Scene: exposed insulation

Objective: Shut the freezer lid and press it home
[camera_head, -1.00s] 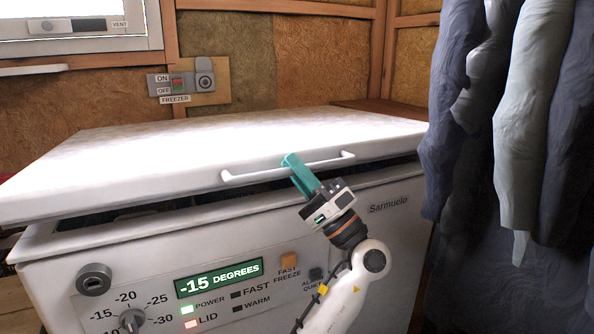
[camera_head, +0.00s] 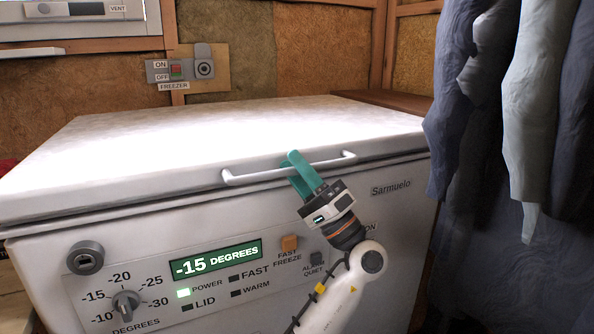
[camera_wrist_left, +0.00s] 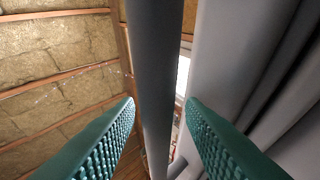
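The white freezer lid (camera_head: 200,140) lies level on the freezer body (camera_head: 395,215) in the head view, with only a thin dark seam along its front. The LID lamp (camera_head: 187,308) on the panel is dark.
The green display (camera_head: 218,258) reads -15 degrees, and the POWER lamp (camera_head: 183,293) is lit. Grey and blue garments (camera_head: 520,130) hang close on the right. A FREEZER on/off switch (camera_head: 176,70) is on the back wall.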

